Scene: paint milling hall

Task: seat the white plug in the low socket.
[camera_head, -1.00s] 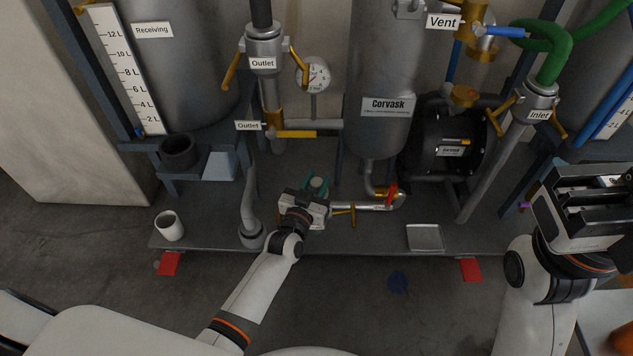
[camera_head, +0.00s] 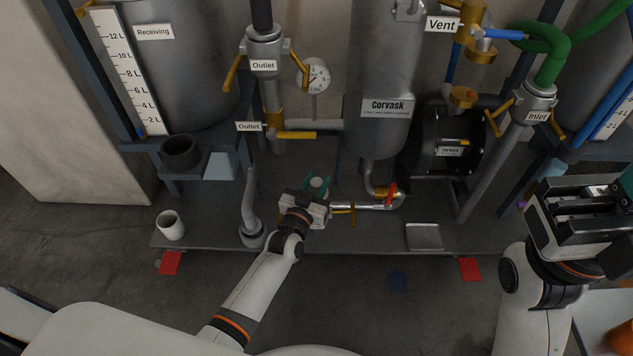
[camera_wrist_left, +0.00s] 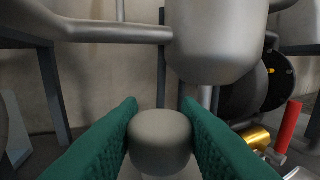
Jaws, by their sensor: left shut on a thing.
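My left gripper (camera_head: 317,184) is low over the skid's base plate, with its green fingers shut on a pale, rounded plug. In the left wrist view the plug (camera_wrist_left: 160,140) sits between both green fingers, its blunt end showing; in the head view only a small pale top shows. The low pipe with a yellow handle (camera_head: 352,214) ends close beside the gripper's right side. The low socket cannot be made out for certain; the gripper may hide it. I cannot tell whether the plug touches anything below. My right gripper (camera_head: 627,186) is partly cut off at the right edge.
A white cup (camera_head: 170,225) stands at the plate's left end, and a square metal tray (camera_head: 424,236) lies to the right. A bent grey pipe (camera_head: 250,205) rises left of my left gripper. The Corvask tank (camera_head: 385,85) and a red-handled valve (camera_head: 391,193) are close behind.

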